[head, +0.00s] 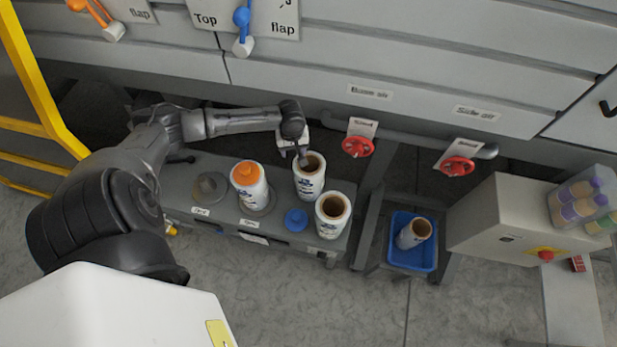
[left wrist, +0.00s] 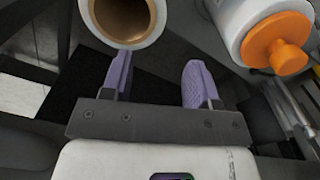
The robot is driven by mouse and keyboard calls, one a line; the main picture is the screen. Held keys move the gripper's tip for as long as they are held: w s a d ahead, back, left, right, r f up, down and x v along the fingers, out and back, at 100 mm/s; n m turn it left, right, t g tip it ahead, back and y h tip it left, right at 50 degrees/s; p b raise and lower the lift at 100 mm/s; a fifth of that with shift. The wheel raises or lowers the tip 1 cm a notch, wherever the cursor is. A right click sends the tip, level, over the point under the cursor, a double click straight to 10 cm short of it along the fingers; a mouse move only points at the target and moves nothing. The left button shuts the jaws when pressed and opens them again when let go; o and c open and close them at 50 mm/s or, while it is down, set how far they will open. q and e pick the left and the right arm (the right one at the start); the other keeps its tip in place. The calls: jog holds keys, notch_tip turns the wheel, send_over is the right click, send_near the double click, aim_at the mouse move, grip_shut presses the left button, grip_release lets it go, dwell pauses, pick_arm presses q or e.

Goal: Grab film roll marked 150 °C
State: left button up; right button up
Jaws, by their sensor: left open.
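Two white film rolls with brown cores stand on the grey bench: the rear roll (head: 309,183) and the front roll (head: 331,222). Another film roll (head: 411,235) lies tilted in the blue bin. A white roll with an orange cap (head: 250,188) stands further left on the bench. No 150 °C marking is legible on any of them. My left gripper (head: 302,157) is open and empty at the top of the rear roll. In the left wrist view its two purple fingers (left wrist: 158,72) are spread apart; a roll's open core end (left wrist: 125,12) is close to the left finger. My right gripper is out of view.
A loose blue cap (head: 296,219) and an empty grey holder (head: 209,188) are on the bench (head: 187,166). Red valve wheels (head: 358,147) sit behind it. The blue bin (head: 430,262) stands right, beside a control box (head: 497,230) with a red button. A yellow rail (head: 30,75) is at left.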

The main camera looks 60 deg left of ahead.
aim_at(295, 166)
pick_arm(q)
notch_tip(295, 166, down, 9)
jog(key=shift+r+b, duration=0.15)
jog(key=shift+b, duration=0.4)
jog(key=shift+w+d+f+b, duration=0.1)
jog(key=shift+f+b, duration=0.1)
jog(key=shift+f, duration=1.05)
jog(key=shift+d+f+b, duration=0.1)
jog(key=shift+f+b, duration=0.05)
jog(key=shift+f, duration=1.05)
jog(key=shift+c, duration=0.2)
grip_shut()
jog(key=shift+r, duration=0.1)
